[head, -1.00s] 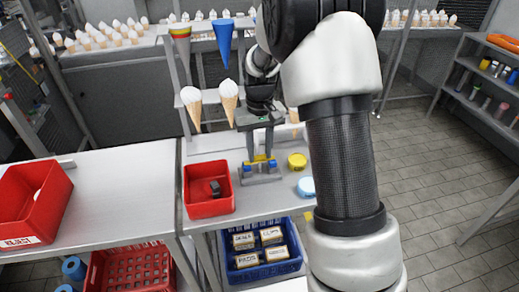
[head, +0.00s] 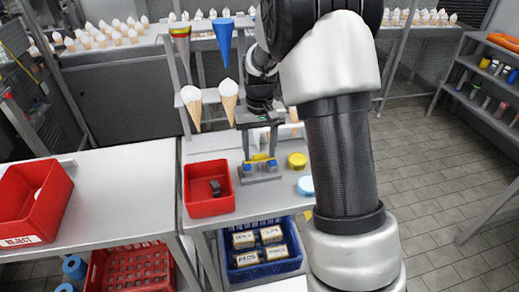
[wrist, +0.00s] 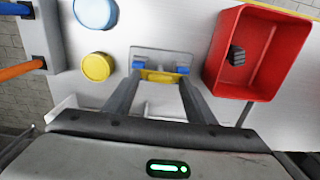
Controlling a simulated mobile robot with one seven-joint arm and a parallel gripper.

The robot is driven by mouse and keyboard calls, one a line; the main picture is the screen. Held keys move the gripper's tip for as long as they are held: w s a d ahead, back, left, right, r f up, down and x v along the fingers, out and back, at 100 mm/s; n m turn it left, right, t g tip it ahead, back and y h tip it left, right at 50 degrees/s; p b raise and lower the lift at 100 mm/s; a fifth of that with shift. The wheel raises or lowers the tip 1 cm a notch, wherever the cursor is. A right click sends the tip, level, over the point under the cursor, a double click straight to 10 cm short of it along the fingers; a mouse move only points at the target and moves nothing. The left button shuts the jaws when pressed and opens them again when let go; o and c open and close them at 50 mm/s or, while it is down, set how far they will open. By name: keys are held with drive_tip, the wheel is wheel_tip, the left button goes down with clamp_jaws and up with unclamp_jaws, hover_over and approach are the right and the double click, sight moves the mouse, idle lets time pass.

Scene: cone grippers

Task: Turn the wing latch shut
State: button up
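The wing latch has a yellow bar (wrist: 160,76) with blue blocks at both ends, on a grey base plate (wrist: 162,56). It also shows on the bench in the head view, with its base plate (head: 262,177) below the fingers. My gripper (wrist: 158,86) is open, with its two fingers reaching to either side of the yellow bar. In the head view my gripper (head: 260,154) points down over the latch. I cannot tell whether the fingers touch the bar.
A red bin (head: 208,205) with a small dark block stands left of the latch. A yellow round lid (head: 297,160) and a blue round lid (head: 306,186) lie to its right. A rack with cones (head: 228,92) stands behind. A blue crate (head: 264,271) sits below the bench.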

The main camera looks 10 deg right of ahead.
sight(260, 155)
wheel_tip(260, 155, up, 18)
drive_tip(key=p, duration=0.1)
drive_tip(key=shift+f, duration=0.25)
idle(0.4)
drive_tip(key=s+r+t+p, duration=0.35)
drive_tip(key=s+r, duration=0.65)
drive_tip(key=s, duration=0.4)
drive_tip(key=s+t+p, duration=0.2)
drive_tip(key=s, duration=0.9)
drive_tip(key=shift+s+f+p, duration=0.3)
drive_tip(key=shift+f+p, duration=0.05)
drive_tip(key=shift+f, duration=0.05)
